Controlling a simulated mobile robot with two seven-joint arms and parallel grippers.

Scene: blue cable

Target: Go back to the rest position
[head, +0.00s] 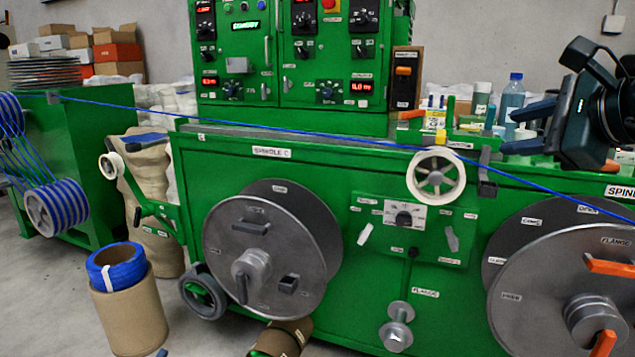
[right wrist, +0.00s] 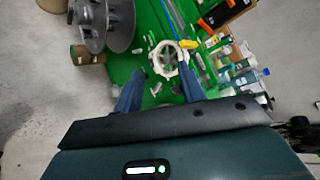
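My right gripper (head: 510,132) is at the upper right of the head view, with its two blue fingers apart and nothing between them. In the right wrist view my right gripper (right wrist: 160,74) is also open and empty, with a white pulley seen beyond the fingertips. My left gripper does not show clearly in any view. The blue cable (head: 300,133) runs taut from the left reel stand across the front of the green machine (head: 330,170), past the white pulley (head: 436,176), to the right edge.
Large grey spools (head: 285,235) and (head: 560,290) sit on the machine's front. A cardboard tube with a blue ring (head: 118,265) stands on the floor at left. Bottles (head: 512,95) and small items stand on the machine top by the right gripper. Grey floor shows at lower left.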

